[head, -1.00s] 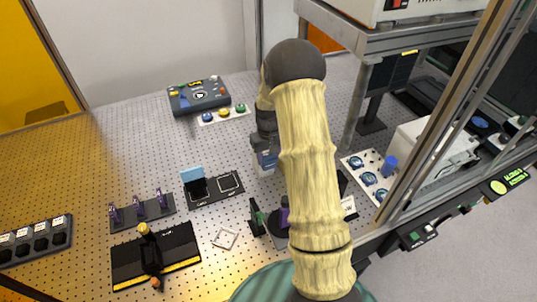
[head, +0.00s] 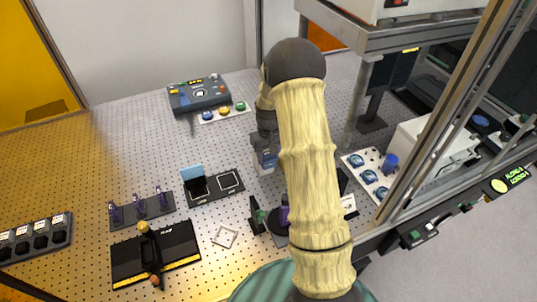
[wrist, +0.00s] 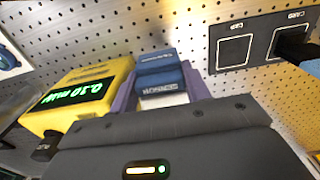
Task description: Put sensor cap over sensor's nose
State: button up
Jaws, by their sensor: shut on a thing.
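The label is upside down and hard to read. A yellow meter (wrist: 85,95) with a green readout, about 0.10 mW, stands left of the block in the wrist view. I cannot make out the sensor's nose or whether the block touches it.
My arm hides the bench's middle.

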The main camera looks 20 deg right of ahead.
jog(key=shift+f, duration=0.15)
jog(key=o, duration=0.9)
jog(key=shift+w+r+p, duration=0.1)
jog(key=shift+r+p, duration=1.2)
jog(key=shift+r, duration=0.7)
jog(key=shift+s+r+p, duration=0.25)
jog(key=shift+r+p, duration=0.15)
jog(key=shift+r, duration=0.25)
jog(key=shift+w+r+p, duration=0.1)
jog(key=shift+r+p, duration=0.55)
jog(key=shift+r, duration=0.3)
jog(key=shift+a, duration=0.1)
